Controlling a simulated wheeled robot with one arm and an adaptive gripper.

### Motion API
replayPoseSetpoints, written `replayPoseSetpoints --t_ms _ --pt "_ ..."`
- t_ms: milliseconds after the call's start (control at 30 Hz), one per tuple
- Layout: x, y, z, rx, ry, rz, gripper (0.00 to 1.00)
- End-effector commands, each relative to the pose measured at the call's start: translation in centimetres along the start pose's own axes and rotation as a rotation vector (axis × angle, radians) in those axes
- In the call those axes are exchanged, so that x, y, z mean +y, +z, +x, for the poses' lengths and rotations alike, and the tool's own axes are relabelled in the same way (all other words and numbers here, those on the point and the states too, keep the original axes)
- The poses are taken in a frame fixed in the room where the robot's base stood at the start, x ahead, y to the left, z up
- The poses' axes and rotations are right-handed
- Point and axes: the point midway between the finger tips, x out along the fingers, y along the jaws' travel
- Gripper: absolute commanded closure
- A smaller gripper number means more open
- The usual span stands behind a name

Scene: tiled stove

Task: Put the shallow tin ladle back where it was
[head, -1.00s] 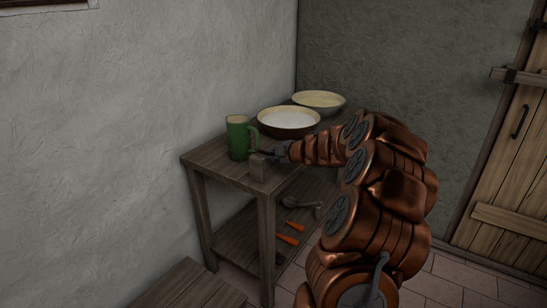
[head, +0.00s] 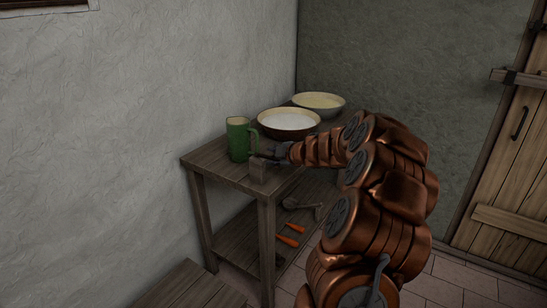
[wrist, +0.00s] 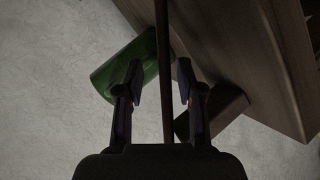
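A grey metal piece with a ladle-like shape (head: 290,203) lies on the table's lower shelf, partly behind my arm. I cannot tell for sure that it is the tin ladle. My gripper (head: 272,152) is over the near end of the tabletop, beside a small brown block (head: 259,171). In the wrist view my gripper (wrist: 160,84) has its fingers apart. A thin dark rod (wrist: 165,50) runs between them with gaps on both sides. I cannot tell whether it is the ladle's handle.
A green mug (head: 238,140) stands close to the gripper on the wooden table (head: 215,163). A brown-rimmed bowl (head: 288,132) and a pale bowl (head: 319,108) stand farther back. Orange-handled tools (head: 289,239) lie on the lower shelf. A wall runs behind the table.

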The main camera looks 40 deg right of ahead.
Motion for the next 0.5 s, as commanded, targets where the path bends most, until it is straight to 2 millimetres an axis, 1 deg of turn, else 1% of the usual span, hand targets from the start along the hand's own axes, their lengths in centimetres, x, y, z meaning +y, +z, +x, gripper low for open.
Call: replayPoseSetpoints --t_ms 233,500 --pt "0.4 0.1 -3.3 -0.006 0.005 0.000 0.63" --pt "0.2 0.1 -7.2 -0.004 0.002 0.002 0.63"
